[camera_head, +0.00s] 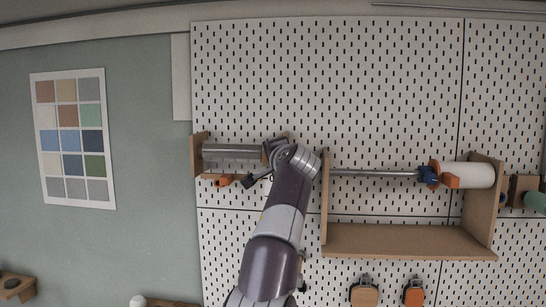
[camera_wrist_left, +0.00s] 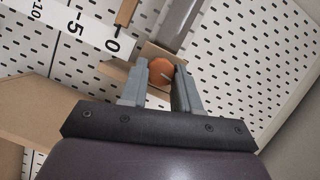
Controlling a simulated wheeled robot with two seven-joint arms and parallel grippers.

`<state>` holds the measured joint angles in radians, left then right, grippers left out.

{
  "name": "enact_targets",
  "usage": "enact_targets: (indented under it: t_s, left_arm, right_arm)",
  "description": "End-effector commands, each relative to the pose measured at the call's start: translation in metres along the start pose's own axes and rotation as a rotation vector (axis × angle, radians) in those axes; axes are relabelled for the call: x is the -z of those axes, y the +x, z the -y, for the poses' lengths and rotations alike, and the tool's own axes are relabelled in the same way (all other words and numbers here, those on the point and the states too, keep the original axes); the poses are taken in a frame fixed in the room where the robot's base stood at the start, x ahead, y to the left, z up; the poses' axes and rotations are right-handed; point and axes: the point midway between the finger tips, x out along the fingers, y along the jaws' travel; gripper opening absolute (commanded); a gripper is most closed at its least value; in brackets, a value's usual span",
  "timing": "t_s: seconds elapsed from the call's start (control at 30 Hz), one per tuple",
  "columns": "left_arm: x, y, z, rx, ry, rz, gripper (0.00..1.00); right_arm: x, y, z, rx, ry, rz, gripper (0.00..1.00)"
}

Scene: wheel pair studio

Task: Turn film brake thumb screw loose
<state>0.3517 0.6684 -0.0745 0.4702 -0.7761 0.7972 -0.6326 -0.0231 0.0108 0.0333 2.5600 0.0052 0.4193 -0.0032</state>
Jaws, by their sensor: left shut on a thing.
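The thumb screw is an orange round knob (camera_wrist_left: 160,70) in the left wrist view, in front of a small wooden block (camera_wrist_left: 150,52). The two grey fingers of my left gripper (camera_wrist_left: 161,78) are on either side of it, shut on it. In the head view my left arm comes up from the bottom centre. The arm partly hides this area, and the grip is hard to make out there. My right gripper is not in view.
A white pegboard (camera_head: 330,70) lies behind. To the right, a wooden shelf (camera_head: 410,240) frames a metal rod (camera_head: 375,173) and a white roll (camera_head: 468,175) with an orange clamp (camera_head: 446,174). A white scale strip (camera_wrist_left: 70,25) shows in the wrist view.

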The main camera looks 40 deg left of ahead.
Motion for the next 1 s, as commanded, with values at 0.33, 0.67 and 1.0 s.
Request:
enact_targets:
  t_s: [0.33,0.67,1.0]
  left_arm:
    - [-0.0015,0.0030,-0.0068,-0.027,-0.028,0.008,0.01]
    - [-0.0015,0.0032,-0.0077,-0.028,-0.027,0.009,0.54]
    - [-0.0009,-0.0009,-0.0045,-0.019,-0.029,0.003,0.57]
  right_arm:
    - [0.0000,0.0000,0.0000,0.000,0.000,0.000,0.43]
    - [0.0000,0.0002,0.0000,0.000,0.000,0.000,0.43]
    - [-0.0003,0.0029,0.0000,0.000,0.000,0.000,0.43]
